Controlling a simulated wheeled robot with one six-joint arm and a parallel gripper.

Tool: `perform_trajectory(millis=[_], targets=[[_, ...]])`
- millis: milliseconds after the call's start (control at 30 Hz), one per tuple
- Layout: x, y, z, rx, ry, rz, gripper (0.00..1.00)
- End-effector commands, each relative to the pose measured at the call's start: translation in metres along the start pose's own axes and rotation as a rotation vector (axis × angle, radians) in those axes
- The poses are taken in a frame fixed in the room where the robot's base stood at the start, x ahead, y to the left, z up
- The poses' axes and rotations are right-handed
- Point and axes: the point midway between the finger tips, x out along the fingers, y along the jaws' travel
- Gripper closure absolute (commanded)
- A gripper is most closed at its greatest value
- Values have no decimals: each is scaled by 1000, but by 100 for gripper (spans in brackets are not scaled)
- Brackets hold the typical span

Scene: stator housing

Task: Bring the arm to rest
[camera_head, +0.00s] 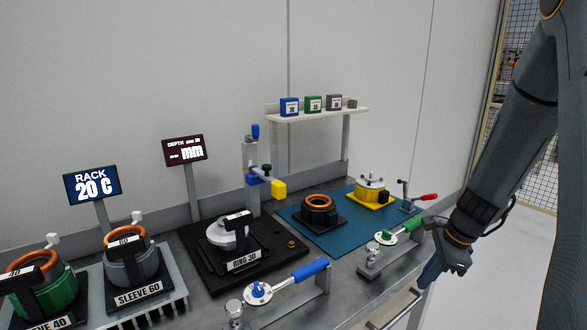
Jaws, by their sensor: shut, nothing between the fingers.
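My arm comes down from the upper right of the head view, past the right end of the bench. My gripper (458,262) is at its lower end, beside the bench's front right edge. It is shut and empty. It is close to the green-handled tool (405,232) in its stand; whether they touch cannot be told. The fingertips are small and dark here.
The grey bench holds a ring 30 fixture (230,235), a blue-handled tool (300,274), a blue mat (330,236) with a copper-wound stator (319,206) and yellow-based fixture (371,190), and sleeves at left. A shelf (318,115) stands behind. Floor at right is clear.

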Motion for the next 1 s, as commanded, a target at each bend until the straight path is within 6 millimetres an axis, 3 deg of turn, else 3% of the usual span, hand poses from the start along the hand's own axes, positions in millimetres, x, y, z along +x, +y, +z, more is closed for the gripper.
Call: perform_trajectory(millis=[33, 200, 400, 500, 633, 1000], targets=[[-9, 19, 29, -199, 15, 26, 100], [-30, 88, 91, -869, 56, 123, 100], [-48, 155, 124, -1504, 76, 219, 100], [-53, 174, 130, -1690, 79, 250, 100], [-55, 184, 131, -1800, 80, 270, 100], [-55, 184, 131, -1800, 80, 270, 100]])
